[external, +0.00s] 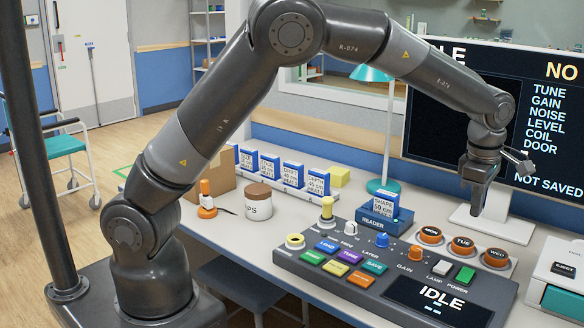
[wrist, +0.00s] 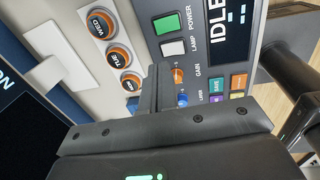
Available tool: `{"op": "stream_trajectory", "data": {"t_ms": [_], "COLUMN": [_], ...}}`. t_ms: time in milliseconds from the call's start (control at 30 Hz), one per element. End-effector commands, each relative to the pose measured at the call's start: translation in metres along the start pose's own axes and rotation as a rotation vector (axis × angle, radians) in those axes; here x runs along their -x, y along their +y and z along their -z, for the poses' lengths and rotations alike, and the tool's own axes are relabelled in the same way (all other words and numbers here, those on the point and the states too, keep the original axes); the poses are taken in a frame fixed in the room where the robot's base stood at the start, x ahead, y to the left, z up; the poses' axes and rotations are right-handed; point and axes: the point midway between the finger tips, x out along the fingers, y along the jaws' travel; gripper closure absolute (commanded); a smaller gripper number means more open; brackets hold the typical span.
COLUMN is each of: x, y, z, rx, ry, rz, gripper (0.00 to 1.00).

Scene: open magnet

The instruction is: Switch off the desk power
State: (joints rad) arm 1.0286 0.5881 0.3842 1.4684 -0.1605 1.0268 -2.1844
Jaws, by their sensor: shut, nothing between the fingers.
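The green POWER button (external: 465,275) sits on the dark desk panel (external: 330,272), at its right part beside the white LAMP button (external: 441,268). The green button also shows in the wrist view (wrist: 166,24), with the white one (wrist: 173,48) just below it. The panel display (external: 436,301) is lit and reads IDLE. My gripper (external: 478,208) is shut and empty, pointing down above the back of the desk. In the wrist view its fingers (wrist: 157,75) reach toward the panel, apart from the green button.
A reader (external: 385,217) holds a blue card. A large lit monitor (external: 500,130) stands behind my gripper. A teal lamp (external: 377,75) and a white EJECT box (external: 558,275) flank the area.

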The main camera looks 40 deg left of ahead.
Motion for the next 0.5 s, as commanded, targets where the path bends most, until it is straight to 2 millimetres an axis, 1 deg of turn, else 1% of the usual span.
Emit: {"op": "stream_trajectory", "data": {"t_ms": [33, 133, 500], "x": [-0.004, -0.0064, -0.008], "y": [-0.0017, -0.0029, -0.0031], "z": [-0.0054, -0.0106, -0.0109], "rx": [0.007, 0.021, 0.024], "ry": [0.005, 0.008, 0.009], "rz": [0.0, -0.002, -0.001], "gripper": [1.0, 1.0, 1.0]}}
